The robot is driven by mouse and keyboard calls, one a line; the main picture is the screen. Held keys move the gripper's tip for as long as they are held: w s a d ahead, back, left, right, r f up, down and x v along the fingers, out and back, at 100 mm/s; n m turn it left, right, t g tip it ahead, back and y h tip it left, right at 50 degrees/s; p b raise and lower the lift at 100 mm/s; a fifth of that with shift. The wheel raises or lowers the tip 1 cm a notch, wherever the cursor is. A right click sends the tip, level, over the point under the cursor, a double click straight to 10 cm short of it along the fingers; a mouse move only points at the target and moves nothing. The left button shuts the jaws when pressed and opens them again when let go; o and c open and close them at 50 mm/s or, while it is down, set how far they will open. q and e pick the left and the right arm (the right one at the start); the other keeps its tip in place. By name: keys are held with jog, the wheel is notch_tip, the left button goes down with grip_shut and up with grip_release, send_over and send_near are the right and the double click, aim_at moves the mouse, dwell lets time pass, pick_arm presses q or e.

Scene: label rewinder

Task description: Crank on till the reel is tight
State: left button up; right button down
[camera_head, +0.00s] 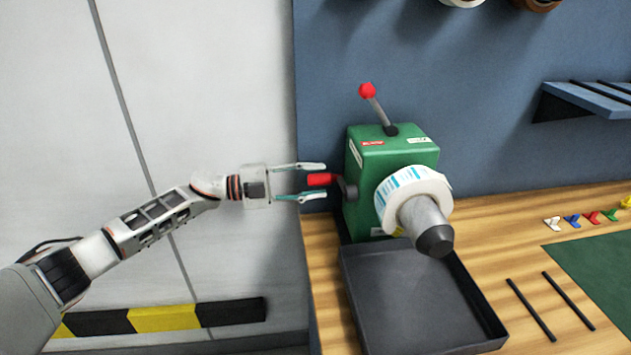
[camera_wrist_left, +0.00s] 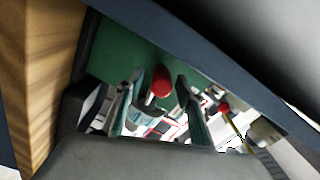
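The green rewinder (camera_head: 365,205) stands on the wooden bench. Its side crank has a red grip (camera_head: 320,180) pointing left, on a dark arm (camera_head: 349,190). A white label reel with blue marks (camera_head: 408,184) sits on the grey spindle (camera_head: 424,222). I cannot tell how tight it is. My left gripper (camera_head: 323,181) is open, its fingers above and below the red grip with gaps showing. In the left wrist view, the red grip's round end (camera_wrist_left: 160,82) shows between the spread fingertips (camera_wrist_left: 160,79). My right gripper is not in view.
A lever with a red knob (camera_head: 367,90) rises from the rewinder's top. A black tray (camera_head: 420,300) lies below the spindle. Two dark rods (camera_head: 532,310), a green mat (camera_head: 605,270) and several coloured clips (camera_head: 571,220) lie to the right. A blue shelf (camera_head: 590,98) juts from the wall.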

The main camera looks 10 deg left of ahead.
pick_arm(q)
jog(key=v, duration=1.1)
jog(key=shift+a, duration=0.25)
jog(key=shift+f, duration=0.1)
dwell(0.5)
